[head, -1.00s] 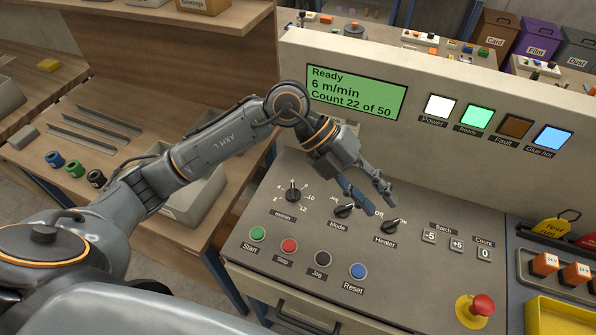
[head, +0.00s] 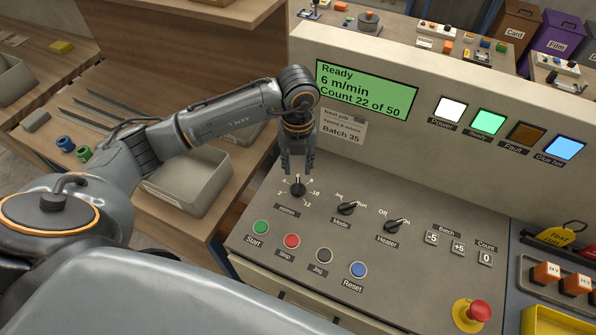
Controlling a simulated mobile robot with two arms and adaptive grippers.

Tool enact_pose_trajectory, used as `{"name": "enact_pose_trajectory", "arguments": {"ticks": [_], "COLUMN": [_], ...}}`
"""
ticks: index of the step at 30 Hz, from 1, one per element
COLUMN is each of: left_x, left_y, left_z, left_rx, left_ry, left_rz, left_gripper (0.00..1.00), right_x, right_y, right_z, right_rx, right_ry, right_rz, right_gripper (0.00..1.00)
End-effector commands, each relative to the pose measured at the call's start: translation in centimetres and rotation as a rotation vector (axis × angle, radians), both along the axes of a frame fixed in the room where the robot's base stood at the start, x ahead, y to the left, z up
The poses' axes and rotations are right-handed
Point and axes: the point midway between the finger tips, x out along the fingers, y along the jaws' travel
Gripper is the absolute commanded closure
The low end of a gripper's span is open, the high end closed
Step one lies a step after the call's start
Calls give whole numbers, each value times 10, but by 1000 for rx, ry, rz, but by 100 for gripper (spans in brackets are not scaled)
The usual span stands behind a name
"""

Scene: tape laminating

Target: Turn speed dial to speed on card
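The speed dial (head: 298,188) is a black knob on the grey control panel, with numbers around it and "m/min" below. My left gripper (head: 298,170) points down right over the dial with its fingers apart; I cannot tell whether they touch the knob. It hides the top numbers of the scale. The job card (head: 343,127) on the upright panel reads "Next job", a speed line too small to read surely, and "Batch 35". The display (head: 362,91) shows "Ready", "6 m/min" and "Count 22 of 50". My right gripper is not in view.
The mode knob (head: 347,208) and heater knob (head: 390,227) stand right of the dial. Start (head: 261,227), stop (head: 291,241), jog (head: 324,255) and reset (head: 358,270) buttons lie in front. A red emergency button (head: 479,311) is at front right. A grey bin (head: 187,190) stands at left.

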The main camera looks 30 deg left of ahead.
Motion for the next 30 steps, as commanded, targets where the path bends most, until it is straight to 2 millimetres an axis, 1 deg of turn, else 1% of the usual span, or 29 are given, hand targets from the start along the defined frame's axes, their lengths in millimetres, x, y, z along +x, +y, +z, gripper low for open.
{"name": "enact_pose_trajectory", "arguments": {"ticks": [1, 3, 6, 9, 14, 20, 21, 22, 25, 26, 30], "left_x": [-1, -1, 0, 0, 0, 0, 0, 0, 0, 0, 0], "left_y": [0, 0, 0, -1, -1, -1, -1, -1, -1, -1, 0], "left_z": [-9, -21, -35, -44, -51, -51, -51, -51, -51, -51, -51], "left_rx": [-1, -1, -1, -2, -1, -1, -2, -2, -2, -2, -2], "left_ry": [5, 3, 2, 1, -2, -2, -1, -1, -1, -1, -1], "left_rz": [1, 0, 0, -1, -1, -1, -1, -1, -1, -1, -1], "left_gripper": [67, 67, 67, 67, 67, 67, 71, 77, 98, 100, 100], "right_x": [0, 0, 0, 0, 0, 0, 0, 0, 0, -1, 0], "right_y": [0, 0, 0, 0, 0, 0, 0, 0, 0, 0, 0], "right_z": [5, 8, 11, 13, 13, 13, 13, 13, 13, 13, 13], "right_rx": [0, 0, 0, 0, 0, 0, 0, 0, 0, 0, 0], "right_ry": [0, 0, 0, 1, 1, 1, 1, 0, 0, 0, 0], "right_rz": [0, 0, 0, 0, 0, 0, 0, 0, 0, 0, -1], "right_gripper": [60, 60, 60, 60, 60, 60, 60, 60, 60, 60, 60]}}
